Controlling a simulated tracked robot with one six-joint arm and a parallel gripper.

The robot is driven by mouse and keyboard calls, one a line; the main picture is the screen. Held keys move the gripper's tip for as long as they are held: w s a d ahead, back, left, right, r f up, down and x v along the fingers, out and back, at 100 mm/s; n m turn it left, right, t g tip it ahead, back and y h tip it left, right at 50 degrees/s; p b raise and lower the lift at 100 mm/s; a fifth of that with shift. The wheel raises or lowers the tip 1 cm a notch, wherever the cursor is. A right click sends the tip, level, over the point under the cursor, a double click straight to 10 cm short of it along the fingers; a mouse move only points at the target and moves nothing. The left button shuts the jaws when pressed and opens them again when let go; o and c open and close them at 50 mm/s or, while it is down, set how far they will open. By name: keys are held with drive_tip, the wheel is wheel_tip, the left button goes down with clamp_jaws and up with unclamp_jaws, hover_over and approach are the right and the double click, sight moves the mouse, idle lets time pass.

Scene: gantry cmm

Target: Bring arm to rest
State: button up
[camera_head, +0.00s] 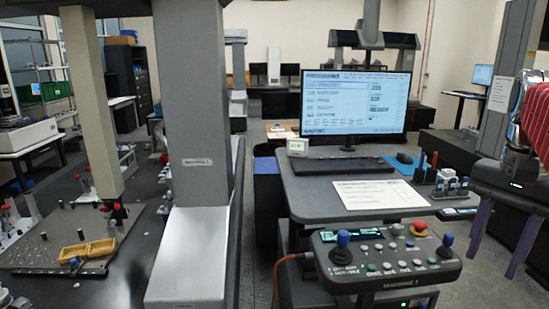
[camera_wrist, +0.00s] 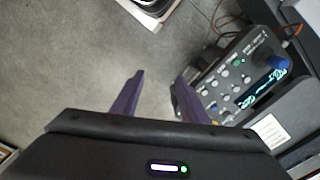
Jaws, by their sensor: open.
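My gripper (camera_head: 498,233) is at the right edge of the body camera view, with its two purple fingers pointing down and apart. Nothing is between them. In the wrist view my gripper (camera_wrist: 158,92) shows its two fingers spread over bare grey floor. It hangs to the right of the control panel (camera_head: 385,262), apart from it in the body camera view. The same control panel shows at the right of the wrist view (camera_wrist: 240,78), near the right finger.
A desk (camera_head: 300,195) carries a monitor (camera_head: 355,100), keyboard (camera_head: 345,166), paper sheet (camera_head: 380,196) and a rack of small tools (camera_head: 450,184). A grey machine column (camera_head: 195,120) and dark table with a yellow part (camera_head: 88,251) stand left. Open floor (camera_head: 495,285) lies below my gripper.

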drive_tip(key=w+a+f+n+t+h, duration=0.1)
drive_tip(key=w+a+f+n+t, duration=0.2)
drive_tip(key=f, duration=0.6)
drive_tip(key=s+a+f+n+t, duration=0.1)
drive_tip(key=s+a+f+n, duration=0.1)
drive_tip(key=a, duration=0.4)
drive_tip(key=s+a+f+n, duration=0.2)
drive_tip(key=a+f+n, duration=0.1)
drive_tip(key=a, duration=0.4)
drive_tip(key=s+a+f+n+t+y, duration=0.1)
drive_tip(key=s+a+f+n, duration=0.2)
drive_tip(key=a, duration=0.4)
drive_tip(key=shift+n+t, duration=0.3)
drive_tip(key=shift+f, duration=0.1)
drive_tip(key=shift+c, duration=0.2)
idle(0.7)
